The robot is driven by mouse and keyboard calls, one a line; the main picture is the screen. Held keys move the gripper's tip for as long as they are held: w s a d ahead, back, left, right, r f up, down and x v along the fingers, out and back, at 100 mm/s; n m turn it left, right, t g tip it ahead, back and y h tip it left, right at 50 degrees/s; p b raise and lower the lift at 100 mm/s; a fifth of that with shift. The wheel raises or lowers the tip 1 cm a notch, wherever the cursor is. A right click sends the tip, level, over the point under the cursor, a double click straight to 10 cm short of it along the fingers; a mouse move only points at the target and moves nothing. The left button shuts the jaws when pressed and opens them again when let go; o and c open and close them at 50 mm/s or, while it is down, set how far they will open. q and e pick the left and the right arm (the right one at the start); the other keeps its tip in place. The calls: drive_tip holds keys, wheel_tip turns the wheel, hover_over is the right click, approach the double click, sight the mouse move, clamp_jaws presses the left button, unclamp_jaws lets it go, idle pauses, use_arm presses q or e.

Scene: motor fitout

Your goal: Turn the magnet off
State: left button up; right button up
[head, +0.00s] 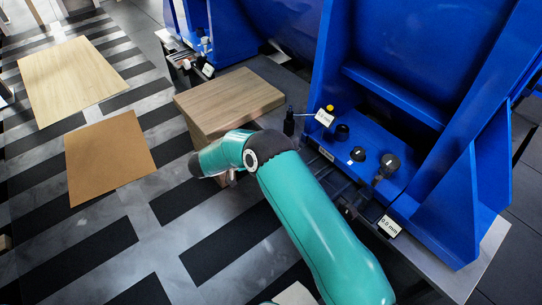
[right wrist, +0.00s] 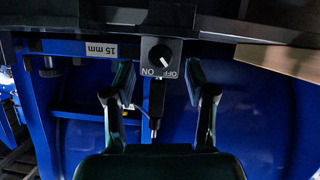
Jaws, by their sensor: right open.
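The magnet block (right wrist: 147,48) is dark grey and shows at the top middle of the right wrist view. On its face is a round black knob (right wrist: 160,54) with a white mark, and the upside-down words ON and OFF sit below it. The mark seems to be at the knob's lower right; its exact setting is hard to read. My right gripper (right wrist: 159,82) is open and empty, its two fingers either side of and below the knob, apart from it. In the head view my teal right arm hides most of the gripper. My left gripper is not in view.
A large blue motor frame (head: 400,90) stands at the right on a grey base. A wooden block (head: 235,95) lies behind my arm. A label reading 15 mm (right wrist: 101,50) is left of the magnet. Flat boards (head: 107,160) lie on the striped floor at left.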

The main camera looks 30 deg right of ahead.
drive_tip(key=b+x, duration=0.1)
drive_tip(key=x, duration=0.2)
drive_tip(key=shift+d+f, duration=0.1)
drive_tip(key=shift+d, duration=0.2)
